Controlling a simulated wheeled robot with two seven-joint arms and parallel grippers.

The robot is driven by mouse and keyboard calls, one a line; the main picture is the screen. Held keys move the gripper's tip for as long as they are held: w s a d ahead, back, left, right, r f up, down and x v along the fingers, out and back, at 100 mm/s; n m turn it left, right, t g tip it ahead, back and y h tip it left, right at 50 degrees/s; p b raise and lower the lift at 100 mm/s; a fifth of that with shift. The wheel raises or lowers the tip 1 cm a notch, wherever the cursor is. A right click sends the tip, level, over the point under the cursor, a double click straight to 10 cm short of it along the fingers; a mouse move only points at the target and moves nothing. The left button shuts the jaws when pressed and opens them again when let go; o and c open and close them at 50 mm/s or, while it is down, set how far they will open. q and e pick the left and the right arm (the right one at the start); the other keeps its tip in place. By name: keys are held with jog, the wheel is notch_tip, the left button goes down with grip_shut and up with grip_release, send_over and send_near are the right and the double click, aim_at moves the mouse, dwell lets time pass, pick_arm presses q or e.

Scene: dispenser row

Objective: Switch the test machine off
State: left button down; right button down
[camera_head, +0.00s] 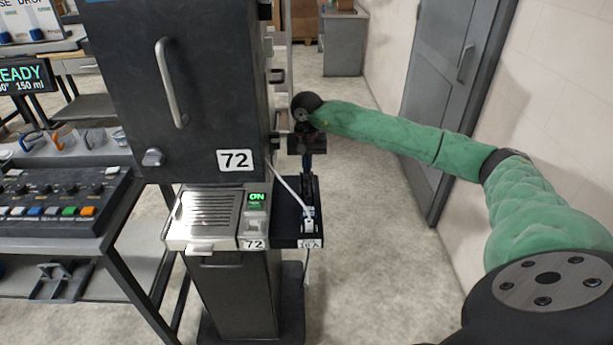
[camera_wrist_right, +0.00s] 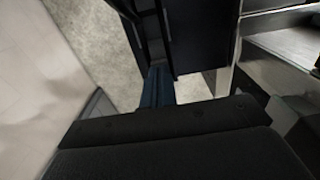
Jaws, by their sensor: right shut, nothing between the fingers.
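The machine labelled 72 is a tall dark cabinet (camera_head: 215,100) with a long handle and a small knob on its front. Below it is a metal unit with a slatted top (camera_head: 209,212) and a small panel with a green ON display (camera_head: 257,200). To its right, a black socket box (camera_head: 286,235) holds a white plug (camera_head: 308,224) with a white cable. My right gripper (camera_head: 307,178) points down above the back part of this box, shut and empty. In the right wrist view its blue-grey fingers (camera_wrist_right: 157,88) show beside a dark edge; contact cannot be told. My left gripper is out of view.
At left, a bench carries a control panel (camera_head: 60,200) with coloured buttons, and a READY display (camera_head: 25,77) stands behind. A grey door (camera_head: 440,100) and pale wall are at right. The floor (camera_head: 370,240) between machine and wall is clear.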

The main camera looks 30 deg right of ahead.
jog(key=shift+f+b, duration=0.5)
jog(key=shift+f, duration=0.15)
dwell(0.3)
jog(key=shift+s+r, duration=0.1)
jog(key=shift+r+p, duration=0.6)
jog(key=shift+r, duration=2.85)
jog(key=shift+f, duration=0.1)
